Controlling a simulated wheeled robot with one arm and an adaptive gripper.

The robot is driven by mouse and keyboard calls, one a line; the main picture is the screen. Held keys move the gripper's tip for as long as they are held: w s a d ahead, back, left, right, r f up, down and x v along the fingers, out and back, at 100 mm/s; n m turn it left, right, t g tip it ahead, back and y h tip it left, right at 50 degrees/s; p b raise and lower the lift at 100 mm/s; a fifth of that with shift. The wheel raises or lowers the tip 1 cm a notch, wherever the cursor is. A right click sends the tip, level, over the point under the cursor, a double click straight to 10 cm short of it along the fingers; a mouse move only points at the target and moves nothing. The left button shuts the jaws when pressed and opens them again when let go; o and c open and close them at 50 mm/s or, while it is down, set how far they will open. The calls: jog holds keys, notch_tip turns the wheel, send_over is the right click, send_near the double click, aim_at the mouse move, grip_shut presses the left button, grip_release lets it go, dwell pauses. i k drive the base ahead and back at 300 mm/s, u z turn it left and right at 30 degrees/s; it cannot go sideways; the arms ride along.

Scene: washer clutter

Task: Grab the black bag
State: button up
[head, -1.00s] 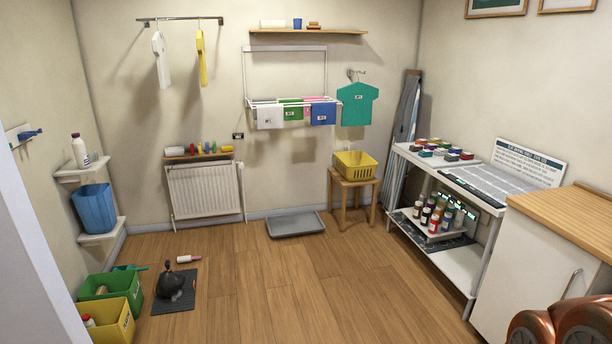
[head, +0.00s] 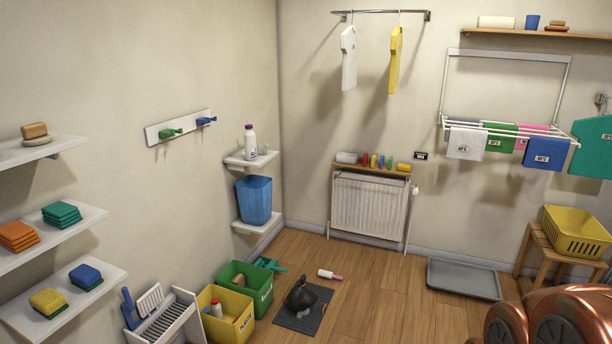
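The black bag (head: 300,297) is a small, dark, tied-up sack in the head view. It sits upright on a dark grey mat (head: 318,318) on the wooden floor, low in the middle of the picture. My gripper is not in view. Copper-coloured rounded parts at the lower right seem to be mine, but no fingers show there.
A green crate (head: 262,302) and a yellow crate (head: 240,332) stand left of the mat. A white bottle with a pink end (head: 330,275) lies behind it. A grey tray (head: 464,279) lies to the right. Wooden floor is bare between mat and tray.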

aim_at(300, 298)
jog(key=u, duration=0.3)
jog(key=i, duration=0.65)
jog(key=u, duration=0.45)
jog(key=i, duration=2.4)
jog(key=u, duration=0.05)
